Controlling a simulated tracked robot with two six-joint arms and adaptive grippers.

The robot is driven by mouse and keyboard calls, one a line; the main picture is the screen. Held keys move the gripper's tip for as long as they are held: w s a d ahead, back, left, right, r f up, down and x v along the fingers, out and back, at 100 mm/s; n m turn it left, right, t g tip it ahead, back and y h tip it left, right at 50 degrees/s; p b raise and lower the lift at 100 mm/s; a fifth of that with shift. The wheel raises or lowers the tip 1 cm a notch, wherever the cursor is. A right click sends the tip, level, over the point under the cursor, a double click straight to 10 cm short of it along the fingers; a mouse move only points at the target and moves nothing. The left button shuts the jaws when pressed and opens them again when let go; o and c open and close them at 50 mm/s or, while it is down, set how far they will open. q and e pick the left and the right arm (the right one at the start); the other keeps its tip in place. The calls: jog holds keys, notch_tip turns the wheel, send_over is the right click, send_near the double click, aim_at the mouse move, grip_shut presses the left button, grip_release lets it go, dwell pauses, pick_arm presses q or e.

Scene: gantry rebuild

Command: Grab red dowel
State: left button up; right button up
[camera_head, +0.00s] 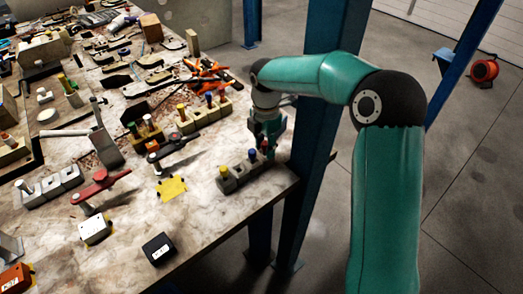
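A grey block (239,178) stands near the right edge of the table. It holds a yellow dowel (224,171), a blue dowel (252,155) and a red dowel (265,145) at its right end. My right gripper (266,142) points down at the red dowel from above and behind, and its fingers partly hide the dowel and that end of the block. The fingertips are too small and covered to tell whether they are open or shut on it. My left gripper is not in view.
The marble-like table (215,215) is crowded with tools and more dowel blocks, including one (205,116) behind the grey block. A red-handled tool (100,187) and a black box (159,249) lie nearer. A blue post (318,120) rises close beside the gripper.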

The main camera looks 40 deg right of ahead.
grip_shut()
jog(key=shift+r, duration=0.15)
